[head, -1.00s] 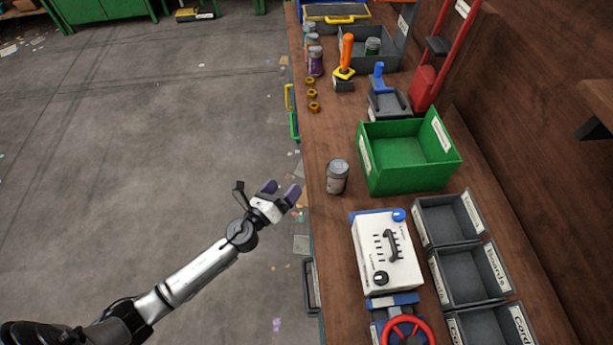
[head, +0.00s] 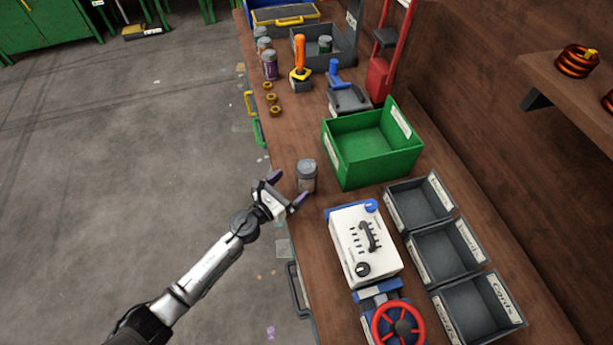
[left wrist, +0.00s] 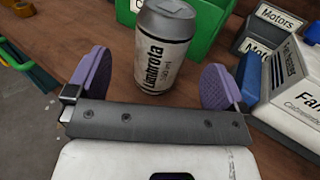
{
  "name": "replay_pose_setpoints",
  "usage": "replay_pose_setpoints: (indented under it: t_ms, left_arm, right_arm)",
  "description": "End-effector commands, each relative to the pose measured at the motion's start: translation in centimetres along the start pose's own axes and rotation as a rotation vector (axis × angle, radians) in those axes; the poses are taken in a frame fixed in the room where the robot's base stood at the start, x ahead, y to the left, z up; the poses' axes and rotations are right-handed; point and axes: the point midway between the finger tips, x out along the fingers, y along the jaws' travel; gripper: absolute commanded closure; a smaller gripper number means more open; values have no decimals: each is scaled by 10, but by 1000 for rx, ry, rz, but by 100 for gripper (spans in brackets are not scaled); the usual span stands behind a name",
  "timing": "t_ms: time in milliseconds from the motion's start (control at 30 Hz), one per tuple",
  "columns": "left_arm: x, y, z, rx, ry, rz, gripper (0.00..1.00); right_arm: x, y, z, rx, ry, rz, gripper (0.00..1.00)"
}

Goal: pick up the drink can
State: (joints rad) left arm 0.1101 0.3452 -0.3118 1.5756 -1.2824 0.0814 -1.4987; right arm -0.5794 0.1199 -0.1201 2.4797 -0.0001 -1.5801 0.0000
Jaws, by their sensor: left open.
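The drink can (head: 307,175) stands upright on the wooden bench, near its left edge and in front of the green bin. In the left wrist view the can (left wrist: 166,50) shows a white label reading "Lambrota", and its top is cut by the frame edge. My left gripper (head: 289,188) is open at the bench's edge, close beside the can. In the left wrist view the purple finger pads of my left gripper (left wrist: 157,84) stand wide apart, with the can ahead between them. My right gripper is not in view.
The green bin (head: 347,168) stands just behind and right of the can. A white box with a handle (head: 347,245) lies nearer, then a red valve wheel (head: 398,323). Grey trays (head: 442,247) line the right.

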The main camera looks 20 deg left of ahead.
Motion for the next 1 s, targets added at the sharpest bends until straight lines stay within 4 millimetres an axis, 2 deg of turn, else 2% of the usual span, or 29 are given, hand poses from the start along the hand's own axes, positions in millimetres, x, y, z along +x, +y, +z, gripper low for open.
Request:
replay_pose_setpoints:
  t_ms: [233, 433, 600, 900, 1000]
  left_arm:
    - [13, -1, 1, -1, -1, 0, 1]
    - [40, -4, 2, -1, -2, 0, 1]
    - [55, -4, 0, -2, 0, 0, 1]
    - [58, -4, 1, -1, 0, -1, 1]
    - [58, -4, 1, -1, 0, -1, 9]
  right_arm:
    - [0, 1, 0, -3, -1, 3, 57]
    - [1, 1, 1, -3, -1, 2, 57]
    - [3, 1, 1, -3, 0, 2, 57]
    - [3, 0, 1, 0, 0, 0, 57]
    - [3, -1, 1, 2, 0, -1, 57]
